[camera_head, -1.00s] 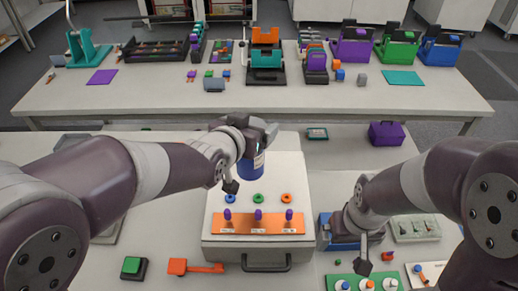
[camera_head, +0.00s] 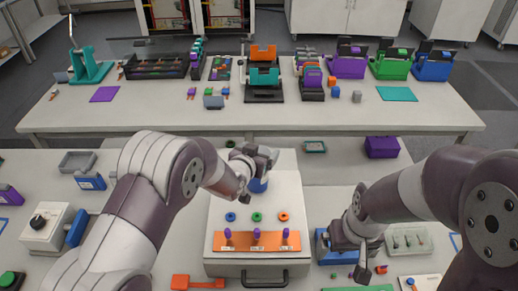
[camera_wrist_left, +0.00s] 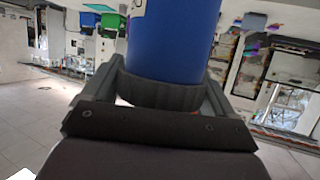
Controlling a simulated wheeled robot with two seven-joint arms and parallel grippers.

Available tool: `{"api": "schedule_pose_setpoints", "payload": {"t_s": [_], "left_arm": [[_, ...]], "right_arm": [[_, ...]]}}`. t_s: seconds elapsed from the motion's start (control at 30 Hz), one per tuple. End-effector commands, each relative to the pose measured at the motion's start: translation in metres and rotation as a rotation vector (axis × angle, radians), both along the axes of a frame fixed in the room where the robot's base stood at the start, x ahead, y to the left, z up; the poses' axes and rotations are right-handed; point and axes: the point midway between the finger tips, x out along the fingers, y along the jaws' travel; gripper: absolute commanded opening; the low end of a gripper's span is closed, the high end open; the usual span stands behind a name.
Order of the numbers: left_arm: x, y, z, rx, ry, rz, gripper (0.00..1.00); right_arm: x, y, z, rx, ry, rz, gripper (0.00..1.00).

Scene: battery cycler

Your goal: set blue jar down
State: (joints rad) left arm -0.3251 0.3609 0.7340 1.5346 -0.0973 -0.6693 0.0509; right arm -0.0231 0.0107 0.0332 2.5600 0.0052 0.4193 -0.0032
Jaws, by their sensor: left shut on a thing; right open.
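The blue jar (camera_head: 259,184) is mostly hidden behind my left gripper (camera_head: 262,160) in the head view, at the back of the white box (camera_head: 216,205). In the left wrist view the jar (camera_wrist_left: 175,40) stands between the fingers of my left gripper (camera_wrist_left: 160,92), which is shut on it. I cannot tell whether the jar touches the surface below it. My right gripper (camera_head: 364,262) is open and empty, pointing down to the right of the white box.
The white box carries blue, green and orange rings (camera_head: 257,217), an orange strip (camera_head: 255,241) with purple pegs, and a front handle (camera_head: 264,281). A blue holder (camera_head: 325,248) stands by my right gripper. A purple box (camera_head: 382,147) is at the back right.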

Motion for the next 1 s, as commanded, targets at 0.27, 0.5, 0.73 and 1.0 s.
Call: {"api": "schedule_pose_setpoints", "payload": {"t_s": [0.27,0.5,0.73,1.0], "left_arm": [[0.000,0.000,-0.004,0.000,0.000,0.000,0.90],[0.000,0.000,-0.003,0.000,0.000,0.000,1.00],[-0.014,0.006,0.004,0.000,-0.001,0.000,1.00],[-0.066,0.027,0.026,-0.001,-0.003,0.001,1.00]], "right_arm": [[0.000,0.000,-0.005,0.000,0.001,0.000,0.96],[0.000,0.000,-0.004,0.000,0.000,0.000,0.96],[0.000,0.000,-0.010,0.000,0.000,0.000,0.96],[0.000,0.000,-0.031,0.000,0.000,0.000,0.96]]}}
